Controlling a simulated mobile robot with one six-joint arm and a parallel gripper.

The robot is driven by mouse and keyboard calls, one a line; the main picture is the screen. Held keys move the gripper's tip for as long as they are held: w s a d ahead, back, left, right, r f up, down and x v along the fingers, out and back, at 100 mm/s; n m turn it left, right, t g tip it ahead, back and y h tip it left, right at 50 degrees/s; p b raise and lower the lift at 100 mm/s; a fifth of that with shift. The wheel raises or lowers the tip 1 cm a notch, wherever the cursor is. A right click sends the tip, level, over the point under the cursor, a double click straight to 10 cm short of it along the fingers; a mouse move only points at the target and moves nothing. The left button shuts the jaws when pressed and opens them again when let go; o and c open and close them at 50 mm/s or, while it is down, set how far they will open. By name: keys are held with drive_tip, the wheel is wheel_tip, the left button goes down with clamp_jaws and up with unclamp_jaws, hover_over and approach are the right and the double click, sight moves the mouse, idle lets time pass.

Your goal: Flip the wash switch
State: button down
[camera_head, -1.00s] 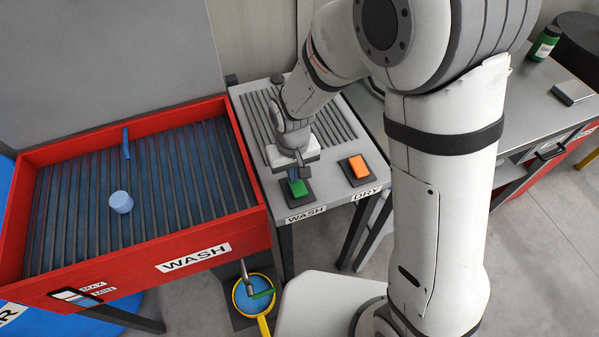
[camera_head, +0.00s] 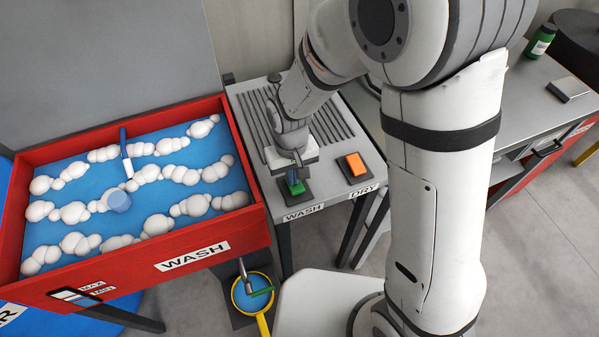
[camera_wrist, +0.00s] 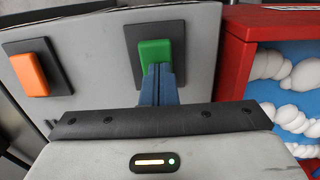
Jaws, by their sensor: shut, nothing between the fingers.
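The green wash switch (camera_head: 295,188) sits on a dark plate on the grey panel, above the WASH label. It also shows in the wrist view (camera_wrist: 156,52). My gripper (camera_head: 297,178) is shut and empty, pointing down at the green switch. In the wrist view its blue fingertips (camera_wrist: 158,72) are together at the switch's lower edge and appear to touch it. The red wash tub (camera_head: 222,250) on the left holds blue water with rows of white foam.
An orange dry switch (camera_head: 356,164) is just right of the green one, also seen in the wrist view (camera_wrist: 28,75). A green bottle (camera_head: 541,41) stands on the right bench.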

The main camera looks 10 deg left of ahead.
drive_tip(key=shift+r, duration=0.15)
drive_tip(key=shift+r+p, duration=0.35)
drive_tip(key=shift+r, duration=0.05)
wheel_tip(320, 180, up, 13)
drive_tip(key=w+a, duration=0.1)
drive_tip(key=w, duration=0.1)
drive_tip(key=shift+f+p, duration=0.1)
drive_tip(key=shift+p, duration=0.2)
